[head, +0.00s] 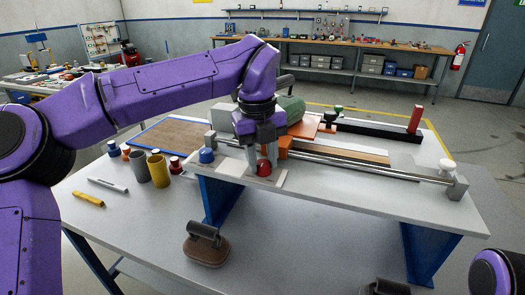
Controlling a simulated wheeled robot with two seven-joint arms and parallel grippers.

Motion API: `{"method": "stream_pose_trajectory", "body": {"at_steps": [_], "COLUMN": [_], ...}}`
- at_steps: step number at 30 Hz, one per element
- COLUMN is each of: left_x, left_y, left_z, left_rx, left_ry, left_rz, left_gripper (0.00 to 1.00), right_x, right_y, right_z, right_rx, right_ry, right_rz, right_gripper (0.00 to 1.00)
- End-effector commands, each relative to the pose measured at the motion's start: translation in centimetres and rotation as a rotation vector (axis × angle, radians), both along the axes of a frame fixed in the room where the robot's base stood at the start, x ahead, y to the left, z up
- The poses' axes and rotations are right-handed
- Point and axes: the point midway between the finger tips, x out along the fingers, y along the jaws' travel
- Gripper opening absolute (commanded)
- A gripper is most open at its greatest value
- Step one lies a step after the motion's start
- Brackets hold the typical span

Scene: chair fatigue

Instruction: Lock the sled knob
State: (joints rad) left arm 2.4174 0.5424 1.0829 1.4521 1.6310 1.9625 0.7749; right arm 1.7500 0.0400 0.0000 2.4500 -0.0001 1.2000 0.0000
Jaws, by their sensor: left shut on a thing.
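My left gripper (264,163) reaches down from above at the near rail of the bench fixture. Its fingers are shut around a red ball knob (264,168) at the front of the sled, beside a pale plate. The sled carries a green motor-like body (289,109) and an orange plate (306,126). My gripper and wrist hide part of the sled and the knob's stem. My right gripper is not visible; only dark and purple parts of my right arm show at the bottom right.
A blue knob (207,156) stands left of the gripper, and a white knob (447,167) at the rail's right end. A red post (415,119) stands behind.

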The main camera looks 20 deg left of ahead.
Motion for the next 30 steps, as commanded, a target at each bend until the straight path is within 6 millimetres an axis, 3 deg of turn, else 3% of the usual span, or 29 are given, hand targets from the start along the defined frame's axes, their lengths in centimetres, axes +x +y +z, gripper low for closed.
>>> {"method": "stream_pose_trajectory", "body": {"at_steps": [18, 30], "left_x": [0.2, 0.3], "left_y": [0.1, 0.1], "left_z": [0.7, 0.5], "left_rx": [-0.002, -0.001], "left_ry": [-0.005, -0.007], "left_rz": [-0.572, -0.821], "left_gripper": [0.05, 0.05], "right_x": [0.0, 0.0], "right_y": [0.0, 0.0], "right_z": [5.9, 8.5], "right_rx": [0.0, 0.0], "right_ry": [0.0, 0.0], "right_rz": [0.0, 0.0], "right_gripper": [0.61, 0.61]}}
